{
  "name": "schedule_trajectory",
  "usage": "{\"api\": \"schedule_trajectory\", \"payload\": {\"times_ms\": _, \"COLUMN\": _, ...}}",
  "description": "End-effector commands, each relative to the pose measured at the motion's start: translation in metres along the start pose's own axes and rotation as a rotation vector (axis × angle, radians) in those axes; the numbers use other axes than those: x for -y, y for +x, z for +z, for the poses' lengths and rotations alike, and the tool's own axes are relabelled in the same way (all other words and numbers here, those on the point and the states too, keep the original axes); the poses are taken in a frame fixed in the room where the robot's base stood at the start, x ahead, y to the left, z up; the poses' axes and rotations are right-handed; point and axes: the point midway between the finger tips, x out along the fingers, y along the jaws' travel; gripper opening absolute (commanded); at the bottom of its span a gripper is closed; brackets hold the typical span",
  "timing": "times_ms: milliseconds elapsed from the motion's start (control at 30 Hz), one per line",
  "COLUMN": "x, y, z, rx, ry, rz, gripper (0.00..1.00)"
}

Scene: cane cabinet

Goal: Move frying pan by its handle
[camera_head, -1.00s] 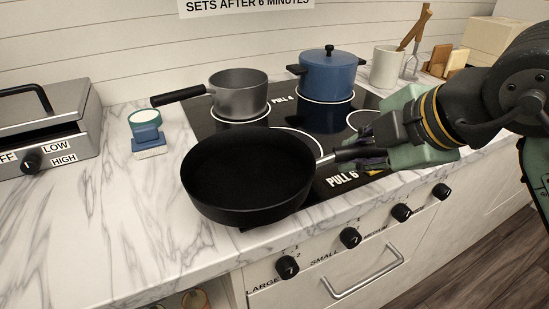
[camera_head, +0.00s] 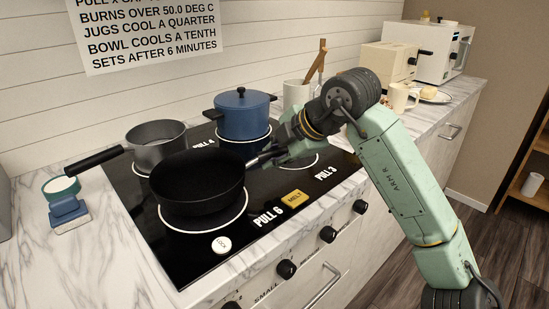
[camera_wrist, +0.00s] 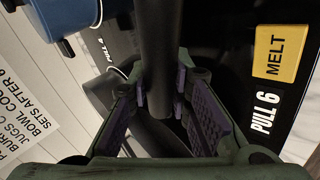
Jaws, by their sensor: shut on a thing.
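The black frying pan (camera_head: 200,181) is over the front burner of the cooktop in the head view, roughly level. I cannot tell whether its base touches the glass. Its handle points right, toward my gripper (camera_head: 276,152). My gripper is shut on the handle. In the wrist view the dark handle (camera_wrist: 156,50) runs up between the purple finger pads of my gripper (camera_wrist: 162,103). The pan's bowl is not clearly seen in the wrist view.
A grey saucepan (camera_head: 157,151) stands behind the pan, its handle pointing left. A blue lidded pot (camera_head: 241,118) stands at the back. A yellow MELT label (camera_head: 294,198) and a white round COOL tag (camera_head: 221,244) lie on the cooktop (camera_head: 187,262). A small blue scale-like item (camera_head: 67,208) sits left.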

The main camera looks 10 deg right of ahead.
Motion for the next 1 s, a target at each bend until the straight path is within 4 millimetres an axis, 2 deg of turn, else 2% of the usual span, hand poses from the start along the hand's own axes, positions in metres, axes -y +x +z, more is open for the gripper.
{"api": "schedule_trajectory", "payload": {"times_ms": 133, "x": -0.003, "y": 0.003, "z": 0.002, "rx": -0.004, "ry": 0.001, "rz": 0.005, "gripper": 0.0}}
{"api": "schedule_trajectory", "payload": {"times_ms": 433, "x": 0.017, "y": 0.025, "z": 0.007, "rx": -0.004, "ry": 0.003, "rz": 0.005, "gripper": 0.0}}
{"api": "schedule_trajectory", "payload": {"times_ms": 767, "x": 0.019, "y": 0.027, "z": 0.008, "rx": -0.002, "ry": 0.002, "rz": 0.006, "gripper": 0.0}}
{"api": "schedule_trajectory", "payload": {"times_ms": 800, "x": 0.021, "y": 0.029, "z": 0.008, "rx": -0.001, "ry": -0.001, "rz": -0.001, "gripper": 0.2}}
{"api": "schedule_trajectory", "payload": {"times_ms": 900, "x": 0.021, "y": 0.029, "z": 0.008, "rx": -0.001, "ry": -0.001, "rz": 0.0, "gripper": 0.27}}
{"api": "schedule_trajectory", "payload": {"times_ms": 1000, "x": 0.021, "y": 0.029, "z": 0.008, "rx": -0.001, "ry": -0.001, "rz": 0.0, "gripper": 0.27}}
